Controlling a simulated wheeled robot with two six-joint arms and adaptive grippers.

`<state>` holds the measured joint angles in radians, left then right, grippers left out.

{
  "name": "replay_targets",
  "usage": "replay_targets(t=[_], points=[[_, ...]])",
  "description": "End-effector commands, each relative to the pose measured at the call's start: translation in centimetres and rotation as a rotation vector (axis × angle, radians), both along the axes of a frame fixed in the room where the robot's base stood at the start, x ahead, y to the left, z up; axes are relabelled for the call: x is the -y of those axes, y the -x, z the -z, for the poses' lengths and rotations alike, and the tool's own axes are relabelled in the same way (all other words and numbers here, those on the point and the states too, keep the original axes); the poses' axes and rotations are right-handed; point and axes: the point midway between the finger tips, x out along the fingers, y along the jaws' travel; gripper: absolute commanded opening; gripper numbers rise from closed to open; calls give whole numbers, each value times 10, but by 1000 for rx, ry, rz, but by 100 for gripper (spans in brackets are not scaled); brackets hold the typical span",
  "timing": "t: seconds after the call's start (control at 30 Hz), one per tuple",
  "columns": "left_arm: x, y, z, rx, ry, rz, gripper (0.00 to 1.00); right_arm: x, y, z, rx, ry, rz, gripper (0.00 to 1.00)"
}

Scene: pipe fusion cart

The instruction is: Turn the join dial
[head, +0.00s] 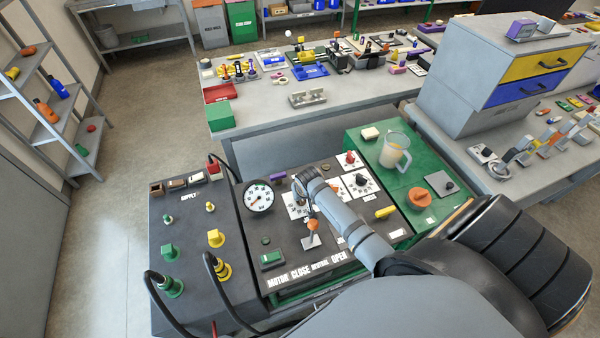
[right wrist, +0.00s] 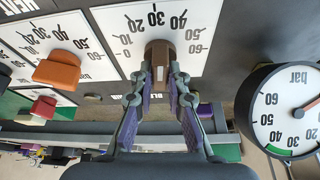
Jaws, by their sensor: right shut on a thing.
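In the right wrist view, my right gripper (right wrist: 159,78) is shut on a brown dial knob (right wrist: 160,54), one finger on each side. The knob stands on a white scale plate (right wrist: 125,28) with numbers up to 60. The label by this dial is mostly hidden, so I cannot read its name. In the head view, my right arm reaches in from the lower right and the gripper (head: 300,186) is over the white plate (head: 296,209) beside the gauge. My arm hides the knob there. My left gripper is not in view.
A round bar gauge (right wrist: 294,108) stands close beside the dial; it also shows in the head view (head: 258,197). An orange knob (right wrist: 57,73) and a red knob (right wrist: 44,107) are on neighbouring plates. A clear jug (head: 394,151) stands on the green side panel.

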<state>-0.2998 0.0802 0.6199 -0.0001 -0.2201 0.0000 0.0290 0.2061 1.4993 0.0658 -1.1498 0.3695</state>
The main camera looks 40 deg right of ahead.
Motion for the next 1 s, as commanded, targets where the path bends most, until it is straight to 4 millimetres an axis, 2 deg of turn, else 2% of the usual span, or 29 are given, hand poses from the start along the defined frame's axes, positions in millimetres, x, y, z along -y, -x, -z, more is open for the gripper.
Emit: replay_targets(t=[0.23, 0.8, 0.83, 1.0], points=[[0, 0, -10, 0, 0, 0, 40, -3, 0, -1, 0, -7, 86, 0], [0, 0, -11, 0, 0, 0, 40, -3, 0, 2, -3, -9, 116, 0], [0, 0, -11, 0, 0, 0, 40, -3, 0, 2, -3, -9, 116, 18], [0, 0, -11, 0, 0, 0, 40, -2, 0, 1, -2, -6, 116, 38]])
